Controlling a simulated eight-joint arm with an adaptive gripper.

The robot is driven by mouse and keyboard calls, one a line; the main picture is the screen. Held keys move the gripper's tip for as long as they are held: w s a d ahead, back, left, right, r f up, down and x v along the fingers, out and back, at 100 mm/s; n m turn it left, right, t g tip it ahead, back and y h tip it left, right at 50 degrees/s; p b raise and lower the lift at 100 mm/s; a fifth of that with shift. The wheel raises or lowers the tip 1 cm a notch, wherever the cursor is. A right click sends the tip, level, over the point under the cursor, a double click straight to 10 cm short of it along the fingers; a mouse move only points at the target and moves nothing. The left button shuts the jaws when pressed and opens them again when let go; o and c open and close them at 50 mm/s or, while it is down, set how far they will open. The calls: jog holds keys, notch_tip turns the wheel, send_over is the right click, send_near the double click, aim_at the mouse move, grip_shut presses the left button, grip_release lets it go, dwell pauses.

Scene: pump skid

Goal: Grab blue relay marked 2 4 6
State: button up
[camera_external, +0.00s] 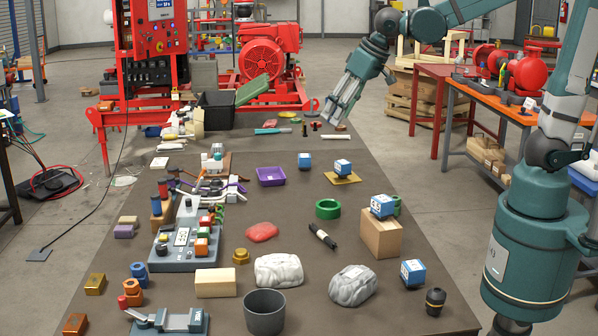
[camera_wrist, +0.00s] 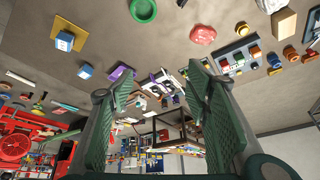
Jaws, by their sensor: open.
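Several blue-and-white relay blocks are on the long dark table. One blue relay (camera_external: 304,161) stands on the table near the purple tray. A second blue relay (camera_external: 342,167) sits on a yellow pad, a third blue relay (camera_external: 382,205) on a cardboard box, and a fourth blue relay (camera_external: 412,272) at the near right. Their markings are too small to read. The wrist view shows the relay on the pad (camera_wrist: 64,41) and the one near the tray (camera_wrist: 86,71). My gripper (camera_external: 333,117) is open and empty beyond the relays, over the table's far end; its fingers frame the wrist view (camera_wrist: 160,88).
A purple tray (camera_external: 271,176), a green ring (camera_external: 328,208), a black marker (camera_external: 322,237) and a cardboard box (camera_external: 381,237) lie around the relays. A grey control box (camera_external: 186,247) and cables crowd the left. Small loose items lie under my gripper.

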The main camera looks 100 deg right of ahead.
jog(key=w+d+f+m+g+h, duration=0.1)
jog(key=w+d+f+m, duration=0.15)
jog(key=d, duration=0.35)
jog(key=w+d+f+m, duration=0.1)
jog(key=w+d+f, duration=0.15)
jog(key=d, duration=0.45)
jog(key=m+g, duration=0.4)
jog(key=m, duration=0.3)
send_near(305, 156)
notch_tip(305, 156, down, 2)
jog(key=shift+d+f+m+h, duration=0.2)
jog(key=shift+d+m+h, duration=0.1)
jog(key=shift+d, duration=0.2)
jog(key=shift+f, duration=0.1)
jog(key=shift+x, duration=1.25)
jog(key=shift+s, duration=0.1)
jog(key=shift+b+x, duration=0.3)
jog(key=shift+x, duration=2.25)
